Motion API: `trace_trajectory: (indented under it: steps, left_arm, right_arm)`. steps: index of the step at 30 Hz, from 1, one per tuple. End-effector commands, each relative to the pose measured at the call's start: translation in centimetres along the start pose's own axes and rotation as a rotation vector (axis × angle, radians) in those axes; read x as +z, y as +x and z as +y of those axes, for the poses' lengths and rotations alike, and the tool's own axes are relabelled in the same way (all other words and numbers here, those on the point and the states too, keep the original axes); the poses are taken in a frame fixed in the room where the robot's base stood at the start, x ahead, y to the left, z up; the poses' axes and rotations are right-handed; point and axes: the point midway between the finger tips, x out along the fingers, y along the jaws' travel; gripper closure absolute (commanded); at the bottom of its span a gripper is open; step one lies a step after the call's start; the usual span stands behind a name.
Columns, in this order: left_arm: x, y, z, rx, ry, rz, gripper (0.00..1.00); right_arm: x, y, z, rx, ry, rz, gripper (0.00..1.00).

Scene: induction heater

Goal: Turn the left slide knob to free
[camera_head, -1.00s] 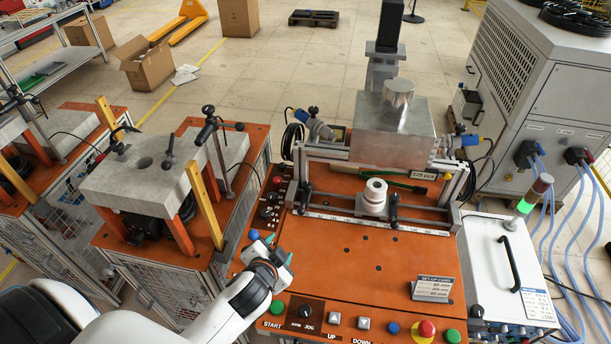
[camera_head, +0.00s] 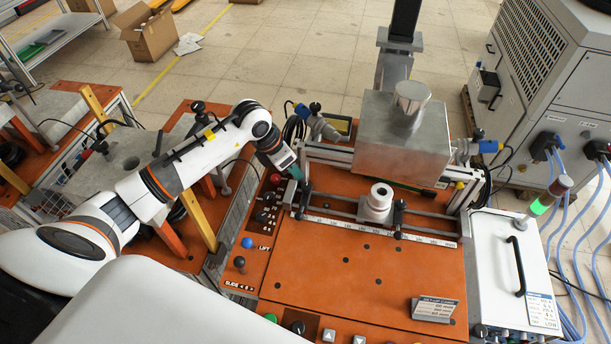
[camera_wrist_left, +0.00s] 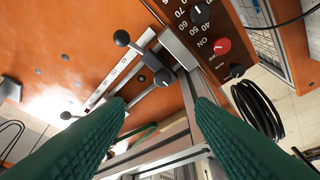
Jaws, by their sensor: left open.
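The left slide clamp (camera_head: 302,199) sits at the left end of the rail above the white scale, on the orange bench. In the left wrist view, a black ball knob (camera_wrist_left: 121,38) on a short rod and a second black knob (camera_wrist_left: 163,77) with a grey lever show there. I cannot tell which setting they mark. My left gripper (camera_head: 297,171) is just behind the clamp in the head view. Its green fingers are open and empty, and the second knob shows ahead, between the fingertips (camera_wrist_left: 160,102). My right gripper is not in view.
A white ring-shaped part (camera_head: 377,203) stands at mid-rail, below the metal box (camera_head: 402,140). The control panel (camera_head: 266,215) with knobs is left of the rail; its red button (camera_wrist_left: 222,46) shows close by. The orange bench top (camera_head: 345,265) is mostly clear in front.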

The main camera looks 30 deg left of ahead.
Motion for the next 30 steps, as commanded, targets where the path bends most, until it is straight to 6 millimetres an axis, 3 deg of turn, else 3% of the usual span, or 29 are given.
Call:
trace_trajectory:
  steps: [5, 18, 24, 30]
  left_arm:
    - [0.4, 1.5, -0.5, -0.017, 0.003, -0.025, 0.50]
    - [0.5, 9.7, -0.5, -0.015, 0.002, -0.021, 0.50]
    - [0.5, 11.5, -0.6, -0.016, 0.004, -0.021, 0.50]
    - [0.6, 11.9, -0.6, -0.017, 0.005, -0.021, 0.50]
  right_arm:
    - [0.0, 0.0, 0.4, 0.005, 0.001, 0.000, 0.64]
    - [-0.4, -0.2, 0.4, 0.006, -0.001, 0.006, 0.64]
    - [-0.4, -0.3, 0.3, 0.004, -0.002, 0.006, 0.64]
    - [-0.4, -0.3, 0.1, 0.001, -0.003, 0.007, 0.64]
